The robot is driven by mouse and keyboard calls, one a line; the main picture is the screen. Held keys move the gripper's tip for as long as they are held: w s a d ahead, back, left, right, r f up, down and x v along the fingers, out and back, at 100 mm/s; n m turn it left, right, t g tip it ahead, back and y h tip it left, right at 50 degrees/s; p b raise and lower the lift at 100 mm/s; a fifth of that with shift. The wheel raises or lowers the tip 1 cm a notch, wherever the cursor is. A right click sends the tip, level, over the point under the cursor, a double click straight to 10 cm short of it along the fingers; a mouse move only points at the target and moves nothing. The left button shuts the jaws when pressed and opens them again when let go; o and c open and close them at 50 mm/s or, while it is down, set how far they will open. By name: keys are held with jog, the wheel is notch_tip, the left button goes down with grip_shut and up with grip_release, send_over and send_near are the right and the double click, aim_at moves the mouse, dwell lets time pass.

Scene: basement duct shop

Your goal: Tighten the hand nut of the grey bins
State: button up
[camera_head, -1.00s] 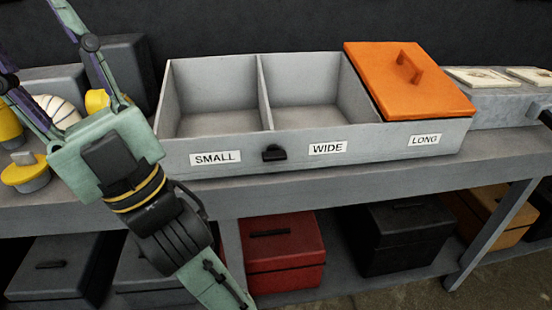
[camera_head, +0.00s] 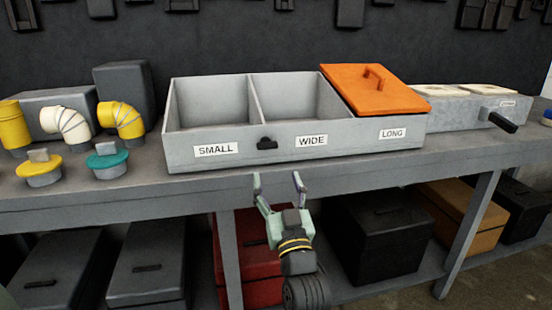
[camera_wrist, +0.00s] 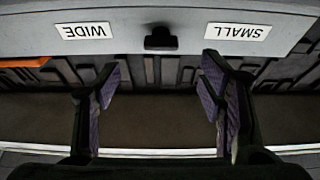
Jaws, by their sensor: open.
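The grey bins (camera_head: 200,157) form one open box on the bench with compartments labelled SMALL, WIDE and LONG. An orange lid (camera_head: 372,90) with a handle covers the LONG compartment; the SMALL and WIDE compartments are uncovered and look empty. A small black hand nut (camera_head: 267,143) sits on the front wall between the SMALL and WIDE labels. It also shows in the wrist view (camera_wrist: 160,39), where the picture is upside down. My gripper (camera_head: 279,178) is open and empty in front of the bins, just below the nut and apart from it. Its fingers (camera_wrist: 160,88) stand on either side below the nut.
Yellow and white pipe elbows (camera_head: 66,124) and yellow and teal caps (camera_head: 107,161) stand left on the bench (camera_head: 350,178). A grey box with a black handle (camera_head: 480,110) stands right. Several toolboxes, including a red one (camera_head: 245,255), sit on the lower shelf.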

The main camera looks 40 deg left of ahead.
aim_at(268, 149)
jog(key=p+x, duration=0.2)
jog(key=x, duration=0.8)
jog(key=shift+a+r+p, duration=0.15)
jog(key=shift+p, duration=0.25)
jog(key=shift+c, duration=0.3)
jog(key=c, duration=1.1)
